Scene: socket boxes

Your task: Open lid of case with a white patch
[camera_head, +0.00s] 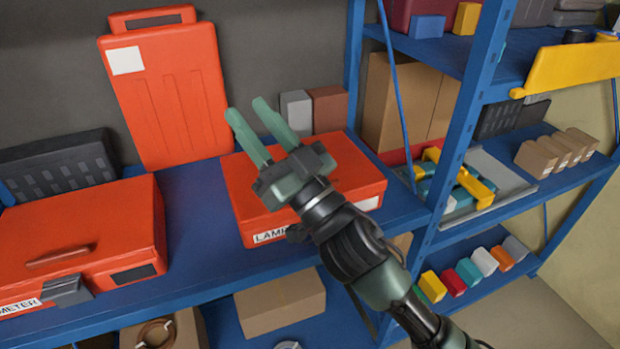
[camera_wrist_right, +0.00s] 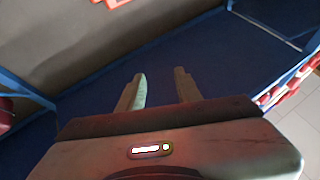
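An orange case (camera_head: 335,165) lies flat on the blue shelf, with a "LAMP…" label and a white patch (camera_head: 368,204) on its front. Its lid looks closed. A second orange case (camera_head: 90,240), labelled "…METER", lies at the left with a dark patch and a grey latch. An upright orange case (camera_head: 170,100) with a white square stands behind. My right gripper (camera_head: 249,118) is open and empty, its green fingers apart, and overlaps the lamp case in the head view, hiding part of its top and front. The fingers also show apart in the right wrist view (camera_wrist_right: 160,84). My left gripper is not in view.
Grey and brown blocks (camera_head: 312,109) stand behind the lamp case. A blue rack post (camera_head: 466,110) rises at its right. A black case (camera_head: 60,165) stands at the far left. Bare blue shelf (camera_head: 195,215) lies between the two flat cases.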

